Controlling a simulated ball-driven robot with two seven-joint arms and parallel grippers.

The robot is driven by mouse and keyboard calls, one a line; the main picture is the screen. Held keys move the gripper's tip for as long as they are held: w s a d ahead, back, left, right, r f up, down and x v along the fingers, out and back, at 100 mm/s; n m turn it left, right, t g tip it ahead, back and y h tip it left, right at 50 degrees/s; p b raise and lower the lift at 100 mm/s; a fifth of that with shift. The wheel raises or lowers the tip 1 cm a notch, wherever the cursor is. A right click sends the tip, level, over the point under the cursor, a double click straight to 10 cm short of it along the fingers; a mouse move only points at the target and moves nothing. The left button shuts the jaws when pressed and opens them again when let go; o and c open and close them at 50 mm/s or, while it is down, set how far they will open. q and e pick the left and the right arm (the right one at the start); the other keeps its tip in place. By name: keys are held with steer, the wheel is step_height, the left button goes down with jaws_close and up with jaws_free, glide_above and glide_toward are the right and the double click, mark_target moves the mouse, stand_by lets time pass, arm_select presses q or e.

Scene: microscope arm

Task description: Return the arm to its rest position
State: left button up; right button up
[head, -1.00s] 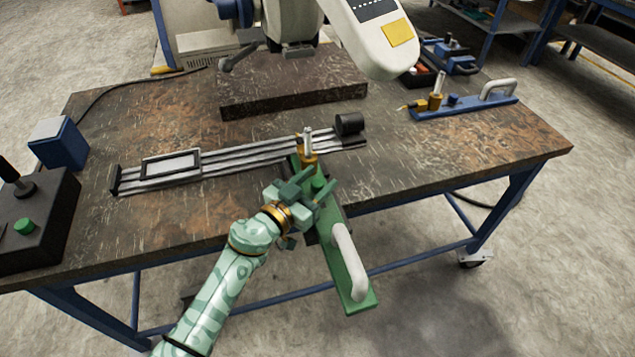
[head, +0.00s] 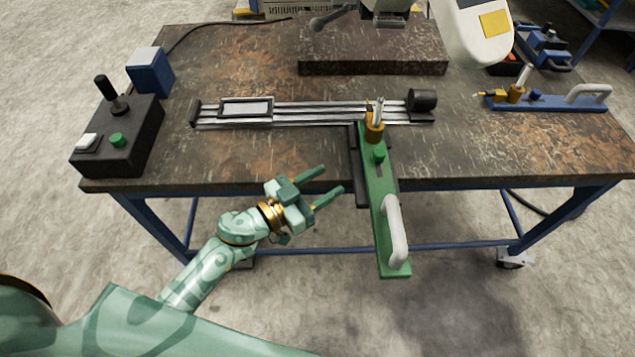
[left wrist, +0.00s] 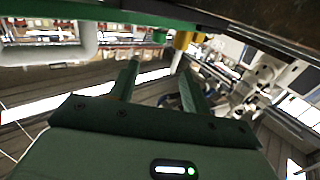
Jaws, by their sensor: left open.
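My left gripper (head: 331,183) is open and empty in the head view, in front of the table's front edge. It is apart from the green arm plate (head: 384,215), to the left of it. The plate has a white handle (head: 394,230), a green knob (head: 379,153) and a brass fitting with a metal pin (head: 375,124). It sticks out over the table's front edge from the slide rail (head: 310,113). In the left wrist view the open fingers (left wrist: 155,80) have nothing between them, and the white handle (left wrist: 45,53) shows at upper left. My right gripper is not in view.
A black control box (head: 118,140) with a joystick and a blue box (head: 150,72) stand at the table's left. A blue plate (head: 550,103) with a white handle lies at the right. A dark stone slab (head: 372,66) sits at the back under a microscope. The floor before the table is clear.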

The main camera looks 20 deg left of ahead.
arm_select(q)
steer(key=shift+s+a, duration=0.35)
steer(key=shift+s, duration=0.1)
steer(key=s+a+f+n+g+y, duration=0.1)
steer(key=s+a+f+y, duration=0.25)
steer(key=f, duration=0.55)
steer(key=s+a+f+n+g+y, duration=0.25)
steer(key=s+f, duration=0.25)
steer(key=f, duration=0.5)
steer(key=s+a+f+n+g+y, duration=0.1)
steer(key=s+a+f+y, duration=0.15)
steer(key=s+f, duration=0.45)
steer(key=s+a+f+g, duration=0.1)
steer(key=s+f+g, duration=0.2)
steer(key=s, duration=0.7)
steer(key=s+a+f+g+y, duration=0.1)
steer(key=s+a+f+g, duration=0.1)
steer(key=s+f, duration=0.5)
steer(key=s+a+f+g+y, duration=0.1)
steer(key=s+f+g, duration=0.3)
steer(key=s, duration=0.9)
steer(key=shift+a+f+m, duration=0.35)
steer(key=shift+a+f, duration=0.2)
steer(key=shift+a, duration=0.1)
steer(key=shift+g+y, duration=0.25)
